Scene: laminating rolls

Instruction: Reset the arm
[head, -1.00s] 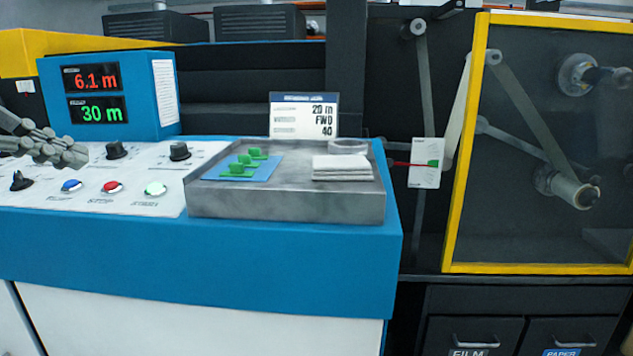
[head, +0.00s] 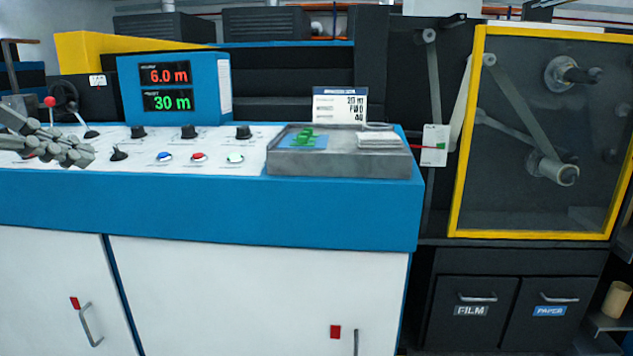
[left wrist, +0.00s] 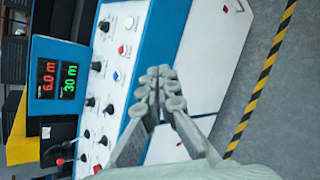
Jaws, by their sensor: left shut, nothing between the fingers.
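My left gripper (head: 78,150) shows at the left edge of the head view, in front of the left part of the control panel (head: 215,150). It also fills the middle of the left wrist view (left wrist: 160,88), with its fingers together and nothing between them. It appears apart from the knobs and buttons. The blue display box (head: 175,90) reads 6.0 m in red and 30 m in green; it also shows in the left wrist view (left wrist: 58,80). My right gripper is in neither view.
A grey metal tray (head: 340,163) with green clips and a white stack sits on the panel's right end. A yellow-framed window (head: 455,150) covers rollers at right. FILM (head: 472,311) and PAPER (head: 549,310) bins are below. Yellow-black floor tape (left wrist: 262,80) runs beside clear grey floor.

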